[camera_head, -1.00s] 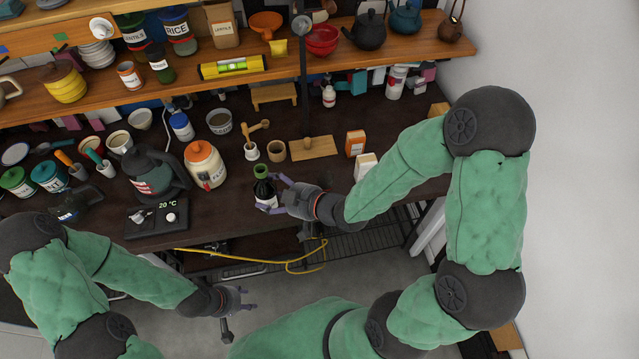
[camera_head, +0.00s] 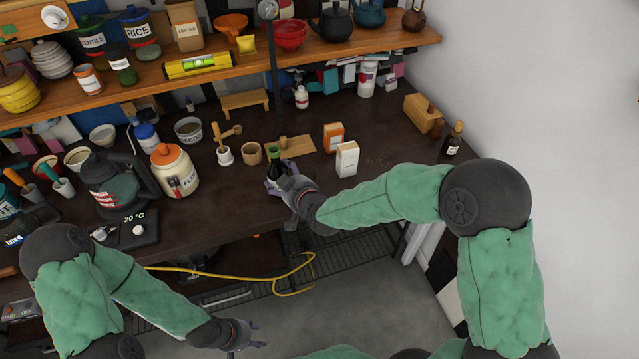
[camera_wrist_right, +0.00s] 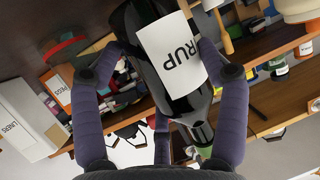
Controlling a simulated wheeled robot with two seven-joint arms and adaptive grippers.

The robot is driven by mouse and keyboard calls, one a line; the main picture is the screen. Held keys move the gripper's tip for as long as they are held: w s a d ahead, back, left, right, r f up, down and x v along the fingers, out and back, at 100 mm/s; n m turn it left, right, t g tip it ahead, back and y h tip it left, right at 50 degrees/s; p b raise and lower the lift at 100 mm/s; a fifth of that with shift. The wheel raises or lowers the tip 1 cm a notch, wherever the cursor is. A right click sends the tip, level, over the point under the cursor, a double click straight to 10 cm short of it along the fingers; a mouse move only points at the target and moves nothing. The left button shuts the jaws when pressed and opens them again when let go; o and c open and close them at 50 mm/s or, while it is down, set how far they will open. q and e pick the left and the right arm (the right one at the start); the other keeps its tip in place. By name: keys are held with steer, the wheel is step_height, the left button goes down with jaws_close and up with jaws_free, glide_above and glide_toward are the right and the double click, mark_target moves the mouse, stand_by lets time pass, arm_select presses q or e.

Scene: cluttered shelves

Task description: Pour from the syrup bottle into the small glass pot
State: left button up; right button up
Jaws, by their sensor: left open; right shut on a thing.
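The syrup bottle (camera_head: 272,172) is dark with a green top and a white label. My left gripper (camera_head: 246,336) is open and empty, low in front of the counter. I cannot pick out the small glass pot with certainty.
A wooden cup (camera_head: 251,154), wooden board (camera_head: 290,147), white box (camera_head: 347,159) and orange box (camera_head: 333,136) stand near the bottle. A flour jar (camera_head: 174,172) and dark kettle (camera_head: 106,182) stand to the left. The shelf (camera_head: 225,62) overhangs the back. Counter right of the white box has free room.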

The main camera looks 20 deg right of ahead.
steer(key=shift+w+d+f, duration=0.1)
steer(key=shift+d+f, duration=0.1)
steer(key=shift+d, duration=0.05)
steer(key=shift+h, duration=0.3)
steer(key=shift+m+b, duration=0.3)
